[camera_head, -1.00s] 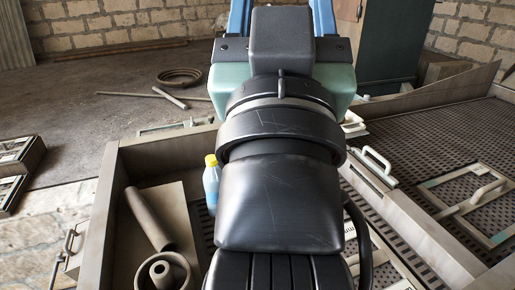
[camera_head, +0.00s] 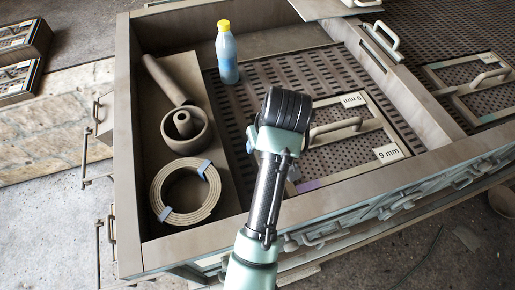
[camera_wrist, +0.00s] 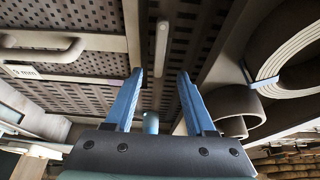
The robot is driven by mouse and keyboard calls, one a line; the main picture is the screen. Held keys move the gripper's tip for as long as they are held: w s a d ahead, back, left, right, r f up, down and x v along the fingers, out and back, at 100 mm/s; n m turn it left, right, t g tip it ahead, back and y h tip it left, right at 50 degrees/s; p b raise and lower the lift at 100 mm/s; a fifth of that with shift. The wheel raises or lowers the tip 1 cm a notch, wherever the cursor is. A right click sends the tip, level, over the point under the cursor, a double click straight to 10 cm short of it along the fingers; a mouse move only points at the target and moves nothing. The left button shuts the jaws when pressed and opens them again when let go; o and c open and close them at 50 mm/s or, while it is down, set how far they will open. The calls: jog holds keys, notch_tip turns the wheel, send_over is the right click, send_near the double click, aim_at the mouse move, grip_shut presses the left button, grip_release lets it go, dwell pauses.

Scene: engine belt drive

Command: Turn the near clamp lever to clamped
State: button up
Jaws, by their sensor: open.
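I cannot pick out the near clamp lever for certain in either current view. A slim grey bar (camera_wrist: 162,45) lies over the perforated floor in the wrist view, ahead of my fingertips; I cannot tell whether it is the lever. My gripper (camera_wrist: 158,76) shows in the wrist view with its two blue fingers apart and nothing between them that I can see held. In the head view, my arm reaches over the drawer and covers part of its floor; I cannot make out the fingers there.
A drawer (camera_head: 127,150) holds a belt coil (camera_head: 187,212), a cup-shaped part (camera_head: 200,128), a tube (camera_head: 163,78) and a bottle (camera_head: 227,55). A framed panel (camera_head: 375,103) with a handle (camera_head: 335,128) and "9 mm" labels lies right of my arm. More panels stand at upper right.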

jog(key=p+x, duration=0.1)
jog(key=x, duration=0.8)
jog(key=shift+f, duration=0.1)
grip_shut()
